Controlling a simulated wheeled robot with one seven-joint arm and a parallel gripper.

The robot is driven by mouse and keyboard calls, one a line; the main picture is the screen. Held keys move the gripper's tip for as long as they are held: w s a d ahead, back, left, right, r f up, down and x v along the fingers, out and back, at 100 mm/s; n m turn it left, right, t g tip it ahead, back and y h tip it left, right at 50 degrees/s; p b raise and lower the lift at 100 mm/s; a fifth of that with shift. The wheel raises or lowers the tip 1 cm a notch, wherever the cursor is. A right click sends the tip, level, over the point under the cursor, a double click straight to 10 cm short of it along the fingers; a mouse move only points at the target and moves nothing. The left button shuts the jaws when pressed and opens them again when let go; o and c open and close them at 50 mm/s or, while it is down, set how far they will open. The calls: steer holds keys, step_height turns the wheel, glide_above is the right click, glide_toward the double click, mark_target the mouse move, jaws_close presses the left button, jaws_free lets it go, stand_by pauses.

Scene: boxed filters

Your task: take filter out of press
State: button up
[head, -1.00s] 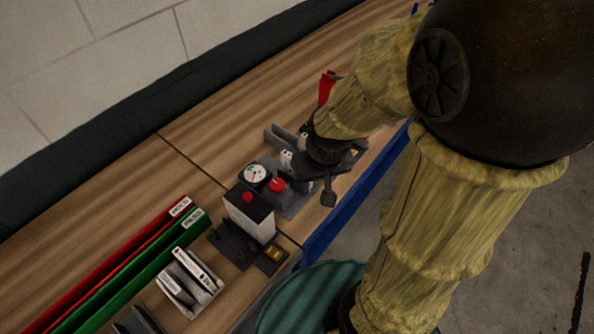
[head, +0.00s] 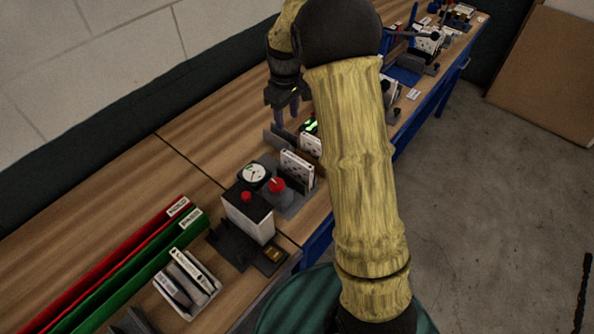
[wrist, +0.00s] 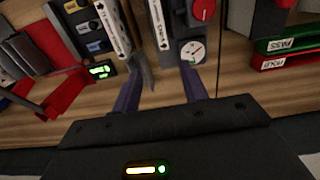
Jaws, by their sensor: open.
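My gripper (head: 285,108) is open and empty, pointing down above the back of the bench, behind the row of fixtures. In the wrist view its two fingers (wrist: 162,85) are spread. A white boxed filter (head: 298,168) stands upright beside the round gauge (head: 254,175) and red knob (head: 278,185); it also shows in the wrist view (wrist: 157,22), ahead of the fingers and apart from them. A second white boxed piece (wrist: 110,28) stands to its left there. I cannot tell for sure which fixture is the press.
A white box with a black top and red button (head: 249,215) stands near the front. Red (head: 145,232) and green (head: 158,250) trays lie left, with a white rack (head: 187,284) of filters beside them. A green-lit display (head: 310,126) is near my gripper. Bare bench lies at back left.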

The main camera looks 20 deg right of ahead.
mark_target(286, 152)
step_height(286, 152, down, 12)
steer(key=p, duration=0.4)
steer(key=shift+f, duration=0.1)
stand_by(0.4)
steer(key=shift+s+a+f+p, duration=0.15)
steer(key=shift+a+f+p, duration=0.05)
steer(key=shift+f+p, duration=0.55)
steer(key=shift+a+f+p, duration=0.1)
steer(key=shift+f+p, duration=0.8)
steer(key=shift+f, duration=0.95)
steer(key=shift+c, duration=0.4)
jaws_close()
